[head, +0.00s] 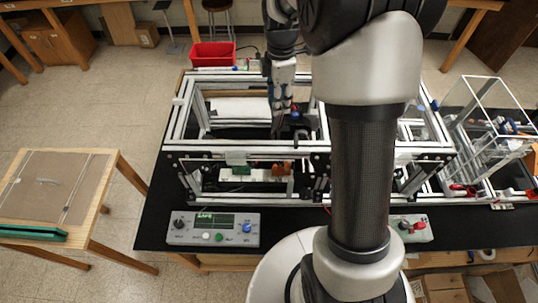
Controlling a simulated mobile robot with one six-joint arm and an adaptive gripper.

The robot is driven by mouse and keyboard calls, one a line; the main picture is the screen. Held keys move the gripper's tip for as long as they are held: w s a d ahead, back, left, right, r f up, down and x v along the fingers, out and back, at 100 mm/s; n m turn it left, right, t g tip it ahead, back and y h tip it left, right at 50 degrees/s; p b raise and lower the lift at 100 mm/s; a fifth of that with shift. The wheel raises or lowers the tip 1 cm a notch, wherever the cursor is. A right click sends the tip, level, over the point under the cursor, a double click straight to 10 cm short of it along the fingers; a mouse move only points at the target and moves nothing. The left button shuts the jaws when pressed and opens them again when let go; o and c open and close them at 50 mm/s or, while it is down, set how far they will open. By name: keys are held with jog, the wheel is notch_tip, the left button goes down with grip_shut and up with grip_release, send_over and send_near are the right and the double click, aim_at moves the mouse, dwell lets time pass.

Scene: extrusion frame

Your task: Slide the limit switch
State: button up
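My gripper (279,122) hangs pointing down over the aluminium extrusion frame (205,155), near its front rail. Its fingers look close together, but they are too small to tell whether they are open or shut. Just in front of and below it, a small orange part (281,169) and a small green part (241,170) sit at a light rail inside the frame. I cannot tell which small part is the limit switch. My arm hides part of the frame's right side.
A control box (213,228) with a display and knobs stands in front of the frame. Another box with red buttons (415,228) is at right. A clear framed enclosure (490,120) stands far right. A red bin (212,54) is behind. A wooden side table (60,185) stands left.

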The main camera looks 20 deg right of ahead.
jog(key=f+b, duration=0.7)
jog(key=f, duration=0.5)
jog(key=f+b, duration=0.7)
jog(key=f, duration=0.5)
jog(key=f+b, duration=0.7)
jog(key=f, duration=0.5)
jog(key=shift+w+f, duration=0.3)
jog(key=shift+w, duration=0.05)
grip_shut()
jog(key=shift+a, duration=0.1)
